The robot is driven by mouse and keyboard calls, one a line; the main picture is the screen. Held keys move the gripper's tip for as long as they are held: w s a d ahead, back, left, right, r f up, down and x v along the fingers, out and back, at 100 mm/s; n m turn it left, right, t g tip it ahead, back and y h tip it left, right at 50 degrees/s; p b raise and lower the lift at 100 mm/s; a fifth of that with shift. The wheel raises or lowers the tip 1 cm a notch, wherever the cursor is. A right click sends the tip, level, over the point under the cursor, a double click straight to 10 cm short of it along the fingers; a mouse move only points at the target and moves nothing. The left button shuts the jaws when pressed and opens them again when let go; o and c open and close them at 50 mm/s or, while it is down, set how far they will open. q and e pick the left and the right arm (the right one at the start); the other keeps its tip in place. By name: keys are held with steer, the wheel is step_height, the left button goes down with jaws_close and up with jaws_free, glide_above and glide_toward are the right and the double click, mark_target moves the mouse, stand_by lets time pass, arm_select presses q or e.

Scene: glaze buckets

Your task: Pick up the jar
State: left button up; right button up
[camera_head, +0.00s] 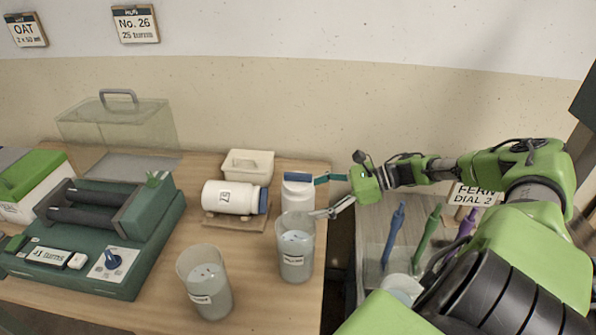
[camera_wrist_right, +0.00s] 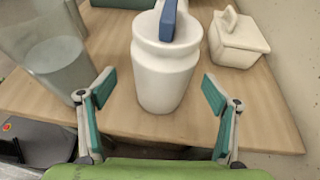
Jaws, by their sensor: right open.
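A white jar (camera_head: 296,194) with a blue top stands upright near the right edge of the wooden table. In the right wrist view the white jar (camera_wrist_right: 165,75) stands between and ahead of my fingers, with a blue bar across its top. My right gripper (camera_head: 317,197) is open at the jar's right side, and its fingers (camera_wrist_right: 158,88) show on either side with gaps to the jar. A second white jar (camera_head: 230,197) with a blue lid lies on its side on a small wooden stand. The left gripper is not in view.
A clear bucket (camera_head: 296,262) stands just in front of the upright jar, another (camera_head: 205,290) farther front-left. A green roller machine (camera_head: 100,240) fills the left. Coloured tools (camera_head: 393,235) stand on the right-hand surface.

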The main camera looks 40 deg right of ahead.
mark_target(297, 200)
steer(key=shift+w+a+f+b, duration=0.25)
steer(key=shift+w+b, duration=0.05)
steer(key=b+x, duration=0.1)
steer(key=x, duration=0.2)
steer(key=shift+w+r, duration=0.1)
steer(key=shift+w, duration=0.15)
steer(key=shift+w+a+f, duration=0.25)
steer(key=shift+w+a, duration=0.05)
steer(key=shift+w, duration=0.1)
steer(key=shift+s, duration=0.1)
steer(key=c, duration=1.6)
steer(key=shift+r, duration=0.2)
